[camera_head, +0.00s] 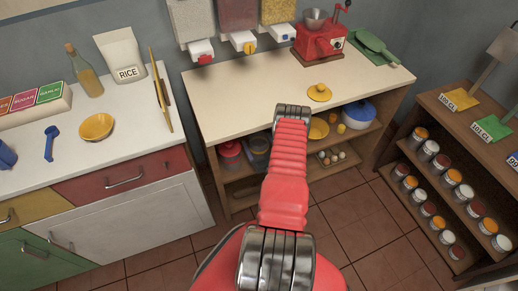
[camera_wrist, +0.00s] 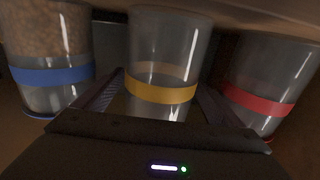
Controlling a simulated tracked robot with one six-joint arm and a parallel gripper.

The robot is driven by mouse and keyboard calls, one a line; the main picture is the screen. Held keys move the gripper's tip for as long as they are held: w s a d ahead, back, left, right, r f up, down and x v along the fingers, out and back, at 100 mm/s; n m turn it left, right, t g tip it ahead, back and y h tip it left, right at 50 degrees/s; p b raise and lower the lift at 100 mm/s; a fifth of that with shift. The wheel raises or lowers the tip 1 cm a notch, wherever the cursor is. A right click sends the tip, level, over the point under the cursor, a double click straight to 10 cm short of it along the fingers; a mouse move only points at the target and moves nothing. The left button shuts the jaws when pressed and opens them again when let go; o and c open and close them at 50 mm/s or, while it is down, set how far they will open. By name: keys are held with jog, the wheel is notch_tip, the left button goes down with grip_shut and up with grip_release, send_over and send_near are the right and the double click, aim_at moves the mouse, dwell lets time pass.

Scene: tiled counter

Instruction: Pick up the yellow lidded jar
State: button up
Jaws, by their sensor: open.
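In the wrist view a clear glass jar with a yellow band (camera_wrist: 161,92) stands straight ahead, looking mostly empty. My gripper (camera_wrist: 160,82) is open, with one dark finger on each side of this jar. I cannot tell whether the fingers touch the glass. The jar's lid is not clearly visible. In the head view my red arm reaches towards the counter and hides the gripper and this jar.
A jar with a blue band (camera_wrist: 50,75) and brown grains stands close on the left, one with a red band (camera_wrist: 257,95) on the right. In the head view, a yellow knobbed lid (camera_head: 319,92) lies on the pale counter (camera_head: 240,100); a blue pot (camera_head: 358,114) sits below.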

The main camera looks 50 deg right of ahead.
aim_at(255, 136)
jog(key=shift+x, duration=1.75)
jog(key=shift+c, duration=0.6)
jog(key=c, duration=1.4)
